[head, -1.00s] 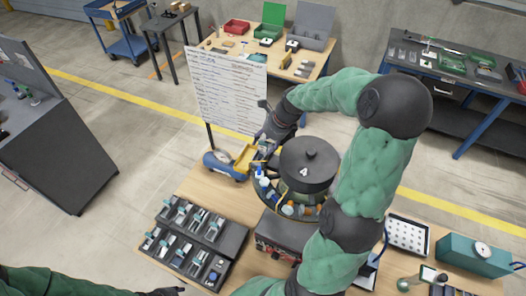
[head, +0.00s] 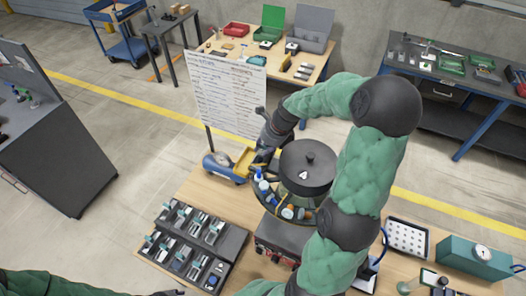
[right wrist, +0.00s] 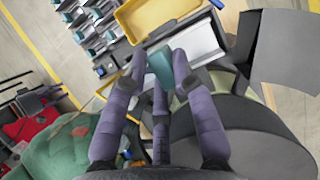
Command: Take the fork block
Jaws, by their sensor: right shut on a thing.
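My right gripper (right wrist: 160,72) has its fingers closed around a teal block (right wrist: 161,66), which seems to be the fork block; only part of it shows between the fingertips. In the head view my right gripper (head: 260,158) is at the left rear edge of the round bowl feeder (head: 306,168), close to a yellow tray (head: 243,162). The held block is too small to make out there. My left gripper (head: 168,293) shows only partly at the bottom edge, away from the feeder, and its fingers are unclear.
Dark racks (head: 228,243) with several grey and teal parts stand front left on the wooden table. A blue scale-like device (head: 222,168) sits under the yellow tray, and a white board (head: 225,98) stands behind. Several small bottles sit around the feeder's rim.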

